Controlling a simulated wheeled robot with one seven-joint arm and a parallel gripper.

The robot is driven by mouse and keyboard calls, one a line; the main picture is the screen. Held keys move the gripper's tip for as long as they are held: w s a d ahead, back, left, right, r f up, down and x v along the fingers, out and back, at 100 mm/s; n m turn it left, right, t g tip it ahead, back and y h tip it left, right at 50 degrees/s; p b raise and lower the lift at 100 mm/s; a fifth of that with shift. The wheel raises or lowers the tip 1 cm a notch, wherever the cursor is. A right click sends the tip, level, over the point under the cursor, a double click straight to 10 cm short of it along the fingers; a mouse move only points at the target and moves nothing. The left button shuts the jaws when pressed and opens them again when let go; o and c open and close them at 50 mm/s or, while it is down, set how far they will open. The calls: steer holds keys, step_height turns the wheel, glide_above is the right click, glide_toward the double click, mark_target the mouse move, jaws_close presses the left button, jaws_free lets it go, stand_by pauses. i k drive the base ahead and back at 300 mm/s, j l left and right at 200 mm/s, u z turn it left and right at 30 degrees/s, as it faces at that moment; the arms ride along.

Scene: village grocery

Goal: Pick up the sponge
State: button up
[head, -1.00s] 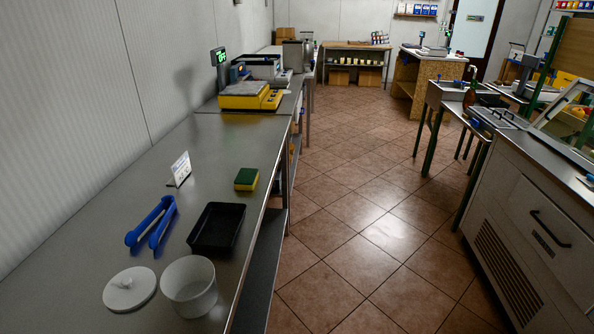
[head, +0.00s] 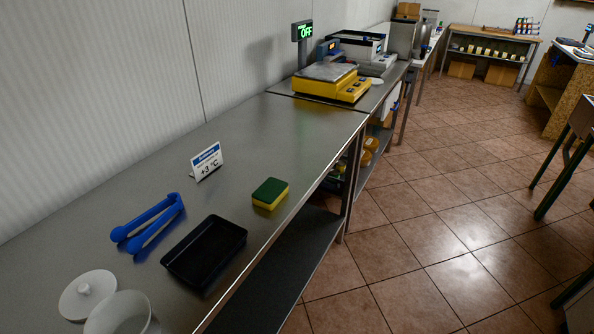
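The sponge (head: 270,193) is a small block with a dark green top and yellow sides. It lies flat on the steel counter (head: 262,134), close to the counter's right edge above the aisle. Nothing touches it or covers it. My gripper is not in view.
A black tray (head: 204,252), blue tongs (head: 148,223), a white lid (head: 87,294) and a white pot (head: 122,314) are on the near counter. A small +3 °C sign (head: 206,161) stands left of the sponge. A yellow scale (head: 332,81) is farther back. The tiled floor (head: 440,220) is clear.

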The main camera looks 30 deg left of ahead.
mark_target(270, 193)
steer(key=i, duration=1.9)
steer(key=i+u, duration=0.2)
steer(key=i, duration=0.25)
steer(key=i+l+u, duration=0.15)
steer(key=i, duration=0.25)
steer(key=i+l+u, duration=0.2)
steer(key=i, duration=0.25)
steer(key=u, duration=2.1)
